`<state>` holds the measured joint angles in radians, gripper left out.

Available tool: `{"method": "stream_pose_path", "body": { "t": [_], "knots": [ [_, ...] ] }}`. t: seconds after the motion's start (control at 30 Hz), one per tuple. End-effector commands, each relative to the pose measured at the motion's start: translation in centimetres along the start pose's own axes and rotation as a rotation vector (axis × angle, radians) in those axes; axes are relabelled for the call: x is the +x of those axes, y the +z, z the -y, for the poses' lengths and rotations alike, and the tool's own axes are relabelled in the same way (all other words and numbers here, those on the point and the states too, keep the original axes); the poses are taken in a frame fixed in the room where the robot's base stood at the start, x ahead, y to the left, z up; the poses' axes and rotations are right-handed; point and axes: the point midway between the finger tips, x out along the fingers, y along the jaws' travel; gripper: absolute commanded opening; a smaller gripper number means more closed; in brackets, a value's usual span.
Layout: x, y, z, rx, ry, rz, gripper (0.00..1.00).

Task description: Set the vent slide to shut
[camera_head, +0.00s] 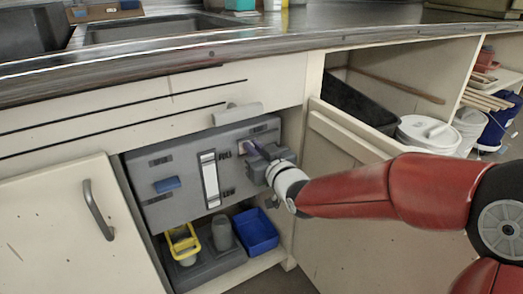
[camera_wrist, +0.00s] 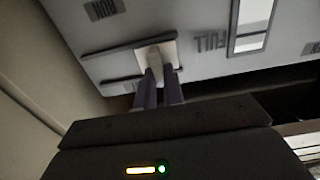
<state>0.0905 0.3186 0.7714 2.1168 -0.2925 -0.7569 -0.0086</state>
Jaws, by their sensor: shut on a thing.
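The vent slide appears to be the pale square plate with a raised tab (camera_wrist: 156,62), set between two dark rails on the grey panel (camera_wrist: 110,65). In the head view the plate (camera_head: 242,147) shows at the panel's upper right, partly hidden by my gripper. My gripper (camera_wrist: 160,80) reaches in from the right, its two purple-grey fingers closed on the tab. The label beside the lower rail is mostly hidden and unreadable.
A blue knob (camera_head: 167,184) and a white window strip (camera_head: 210,182) are on the panel. An open cabinet door (camera_head: 345,225) lies under my arm.

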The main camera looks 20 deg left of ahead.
Motion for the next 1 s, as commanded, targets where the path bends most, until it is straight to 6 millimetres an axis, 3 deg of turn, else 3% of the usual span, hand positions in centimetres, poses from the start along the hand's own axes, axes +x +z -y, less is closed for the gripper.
{"method": "stream_pose_path", "body": {
  "t": [0.17,0.2,0.33,0.67,1.0],
  "knots": [
    [0.0,0.0,0.5,0.000,-0.010,0.003,0.00],
    [0.0,0.0,0.5,0.000,-0.010,0.003,0.15],
    [0.0,0.0,0.4,0.000,-0.009,0.003,0.32],
    [-0.4,0.0,0.2,-0.001,-0.005,0.003,0.33],
    [-5.7,-0.1,0.2,-0.004,-0.005,0.005,0.33]
  ]
}}
